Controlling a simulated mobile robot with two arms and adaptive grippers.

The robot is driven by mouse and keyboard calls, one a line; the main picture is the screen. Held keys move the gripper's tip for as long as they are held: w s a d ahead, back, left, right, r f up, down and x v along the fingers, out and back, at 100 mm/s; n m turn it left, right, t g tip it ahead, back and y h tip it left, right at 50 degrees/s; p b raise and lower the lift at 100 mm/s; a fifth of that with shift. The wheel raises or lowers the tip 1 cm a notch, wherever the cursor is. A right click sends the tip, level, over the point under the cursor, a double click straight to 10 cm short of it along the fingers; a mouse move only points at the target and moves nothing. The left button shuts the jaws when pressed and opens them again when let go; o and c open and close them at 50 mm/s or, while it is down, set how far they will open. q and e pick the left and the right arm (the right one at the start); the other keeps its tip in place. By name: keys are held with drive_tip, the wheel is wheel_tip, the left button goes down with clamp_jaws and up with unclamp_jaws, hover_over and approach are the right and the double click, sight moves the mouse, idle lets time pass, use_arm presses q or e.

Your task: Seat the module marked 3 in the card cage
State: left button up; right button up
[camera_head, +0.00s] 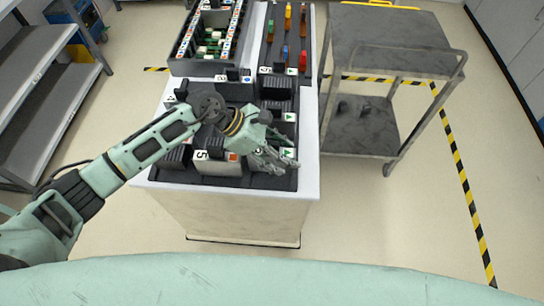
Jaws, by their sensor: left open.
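My left gripper (276,159) reaches in from the left over the front of the white-topped cabinet. Its fingers are apart, over the dark modules near the front right corner. I cannot tell whether they touch one. A module marked 5 (201,156), with an orange-red square on its label, sits left of the fingers. Other dark modules stand behind, partly hidden by my arm; their marks are too small to read surely, so I cannot pick out the one marked 3. An open dark box (176,64) with green parts inside, probably the card cage, stands at the back left. My right gripper is out of view.
A dark tray (266,45) with coloured pieces lies at the back right of the cabinet top (308,165). A grey cart (385,40) stands to the right, a grey shelf (45,95) to the left. Open floor lies right of the cabinet.

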use_arm(q)
drive_tip(key=shift+d+f, duration=0.2)
drive_tip(key=shift+f, duration=0.05)
drive_tip(key=shift+c, duration=0.6)
clamp_jaws()
drive_tip(key=shift+r, duration=0.1)
